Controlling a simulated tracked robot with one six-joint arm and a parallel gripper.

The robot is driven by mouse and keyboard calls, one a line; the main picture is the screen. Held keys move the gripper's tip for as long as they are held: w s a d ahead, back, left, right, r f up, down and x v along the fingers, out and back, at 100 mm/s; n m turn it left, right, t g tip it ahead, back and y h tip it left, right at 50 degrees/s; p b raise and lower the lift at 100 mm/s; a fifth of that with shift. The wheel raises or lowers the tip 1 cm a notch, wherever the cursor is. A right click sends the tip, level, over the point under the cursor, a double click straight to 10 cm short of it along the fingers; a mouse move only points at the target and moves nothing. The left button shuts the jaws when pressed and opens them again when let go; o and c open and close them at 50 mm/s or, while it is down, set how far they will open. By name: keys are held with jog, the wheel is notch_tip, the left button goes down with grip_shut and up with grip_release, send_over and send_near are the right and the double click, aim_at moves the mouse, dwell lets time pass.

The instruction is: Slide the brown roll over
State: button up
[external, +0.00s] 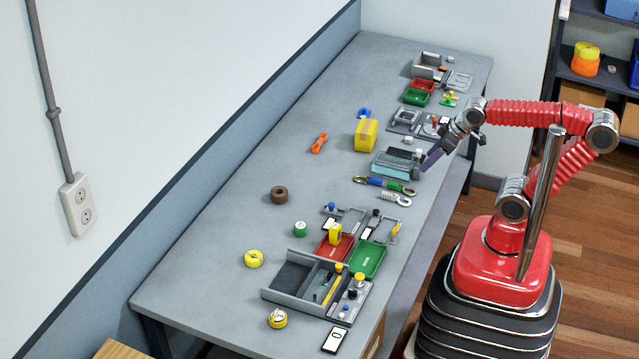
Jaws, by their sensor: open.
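The brown roll (279,195) lies flat on the grey bench, left of the middle, with clear bench around it. My gripper (432,158) is at the right side of the bench, near the grey and light-blue box, far to the upper right of the brown roll. It is open and points down to the left. A purple-grey piece shows at its tip; I cannot tell whether this is a finger or a separate thing. The gripper is apart from the roll.
A green roll (300,229) and a yellow roll (254,258) lie nearer the front. A grey tray (300,285) stands at the front. The bench's left part is mostly free.

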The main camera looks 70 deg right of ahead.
jog(key=shift+o, duration=1.1)
jog(key=w+d+t+h, duration=0.1)
jog(key=w+d+t, duration=0.1)
jog(key=w, duration=1.1)
jog(key=shift+d, duration=0.65)
jog(key=w+f+n+t, duration=0.2)
jog(key=w, duration=1)
jog(key=n+t+y, duration=0.2)
jog(key=n+y, duration=0.1)
jog(key=y, duration=0.4)
send_near(282, 191)
jog(key=v, duration=0.5)
jog(key=shift+w+d+r, duration=0.2)
jog(key=shift+d, duration=0.2)
jog(key=shift+a+f+y, duration=0.25)
jog(key=shift+a+y, duration=0.05)
jog(key=shift+w, duration=0.1)
jog(key=x, duration=1.3)
jog(key=shift+w+a+f, duration=0.15)
jog(key=shift+w+f, duration=0.05)
jog(key=shift+f, duration=0.1)
jog(key=shift+c, duration=0.6)
